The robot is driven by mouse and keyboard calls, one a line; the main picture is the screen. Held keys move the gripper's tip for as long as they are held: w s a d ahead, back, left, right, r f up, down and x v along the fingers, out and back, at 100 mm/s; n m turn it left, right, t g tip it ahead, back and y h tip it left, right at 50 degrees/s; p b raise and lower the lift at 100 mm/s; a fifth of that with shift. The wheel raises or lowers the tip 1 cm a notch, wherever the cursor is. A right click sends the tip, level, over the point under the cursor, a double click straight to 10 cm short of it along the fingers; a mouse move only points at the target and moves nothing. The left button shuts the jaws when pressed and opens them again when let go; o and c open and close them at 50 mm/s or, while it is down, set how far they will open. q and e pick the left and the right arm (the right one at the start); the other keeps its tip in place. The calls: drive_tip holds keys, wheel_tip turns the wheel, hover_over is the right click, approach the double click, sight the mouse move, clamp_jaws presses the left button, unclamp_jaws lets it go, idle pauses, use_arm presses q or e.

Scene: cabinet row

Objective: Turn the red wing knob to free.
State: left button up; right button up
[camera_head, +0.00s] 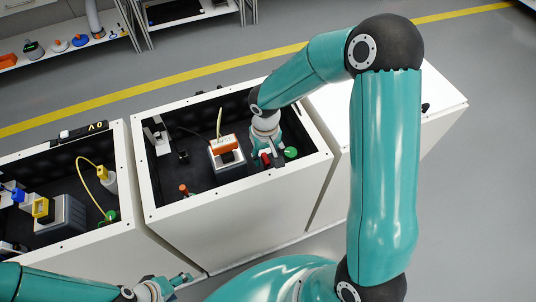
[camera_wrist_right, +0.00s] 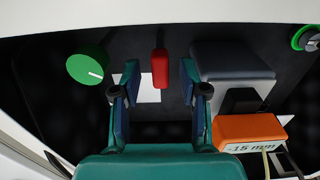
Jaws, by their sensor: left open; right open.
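The red wing knob (camera_wrist_right: 160,68) stands over a white plate (camera_wrist_right: 146,93) in the right wrist view, its wing running up and down the picture. My right gripper (camera_wrist_right: 160,72) is open, with one finger on each side of the knob and a gap on both sides; contact does not show. In the head view a bit of red (camera_head: 265,157) shows beside my right gripper (camera_head: 270,160), which reaches down into the middle cabinet and partly hides the spot. My left gripper (camera_head: 178,283) is open and empty, low at the bottom, outside the cabinets.
A round green knob (camera_wrist_right: 90,66) lies left of the fingers. A grey block (camera_wrist_right: 230,62) and an orange box (camera_wrist_right: 250,130) marked "-15 mm" stand to the right. The cabinet's white walls (camera_head: 240,200) surround the dark floor. Another open cabinet (camera_head: 124,160) stands to the left.

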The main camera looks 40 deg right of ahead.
drive_tip(key=shift+f, duration=0.4)
drive_tip(key=shift+c, duration=0.4)
